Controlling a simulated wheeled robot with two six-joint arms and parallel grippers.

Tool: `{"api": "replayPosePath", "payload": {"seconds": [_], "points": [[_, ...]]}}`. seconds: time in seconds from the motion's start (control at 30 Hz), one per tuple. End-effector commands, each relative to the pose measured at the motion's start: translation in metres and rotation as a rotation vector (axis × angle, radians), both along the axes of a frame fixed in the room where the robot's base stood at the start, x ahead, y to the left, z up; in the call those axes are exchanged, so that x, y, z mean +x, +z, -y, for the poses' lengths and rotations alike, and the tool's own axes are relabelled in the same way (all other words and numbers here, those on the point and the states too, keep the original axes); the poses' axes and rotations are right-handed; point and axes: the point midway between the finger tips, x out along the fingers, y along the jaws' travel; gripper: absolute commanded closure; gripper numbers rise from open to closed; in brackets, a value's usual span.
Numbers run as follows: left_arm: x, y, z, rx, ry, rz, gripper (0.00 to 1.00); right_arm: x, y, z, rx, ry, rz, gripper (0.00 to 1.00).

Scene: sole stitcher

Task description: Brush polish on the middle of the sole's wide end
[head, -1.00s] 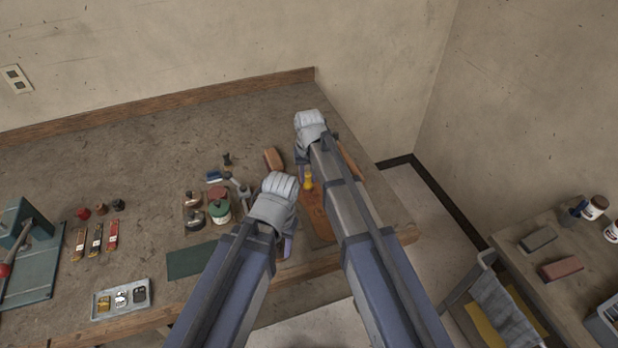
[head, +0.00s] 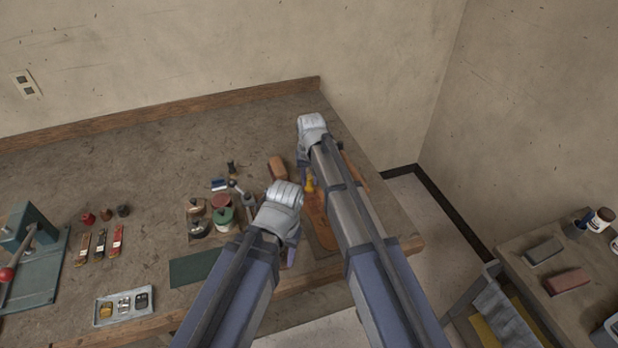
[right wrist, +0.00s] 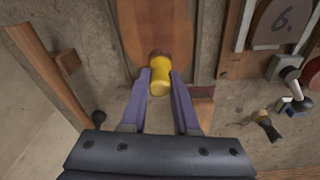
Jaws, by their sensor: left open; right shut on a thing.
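The sole (head: 319,218) is a flat orange-brown piece near the bench's right end, partly hidden by my right arm. It also shows in the right wrist view (right wrist: 155,25). My right gripper (right wrist: 160,85) is shut on a yellow-handled brush (right wrist: 159,80) with a dark brown end. The brush overlaps the sole's near edge in the right wrist view; I cannot tell whether it touches. The yellow also shows in the head view (head: 310,185). My left gripper (head: 291,255) is open, left of the sole's near part; its fingers are mostly hidden.
Polish tins (head: 222,217) stand left of my left gripper. A brown block (head: 277,167) lies behind it. A green mat (head: 195,267) and a grey tray (head: 124,304) lie near the front edge. A dark-handled brush (right wrist: 265,125) lies right in the right wrist view.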

Motion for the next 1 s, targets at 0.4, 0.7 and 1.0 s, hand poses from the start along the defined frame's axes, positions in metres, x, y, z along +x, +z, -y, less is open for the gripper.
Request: {"api": "replayPosePath", "payload": {"seconds": [0.4,0.7,1.0], "points": [[0.000,-0.001,0.000,0.000,0.000,0.000,0.50,-0.026,-0.001,0.008,0.000,0.000,0.000,1.00],[0.000,-0.001,0.000,0.000,0.000,0.000,0.50,-0.036,-0.001,0.011,0.000,0.000,0.000,1.00],[0.000,-0.002,0.000,0.000,0.000,0.000,0.50,-0.058,-0.002,0.018,0.000,0.000,-0.001,1.00]]}}
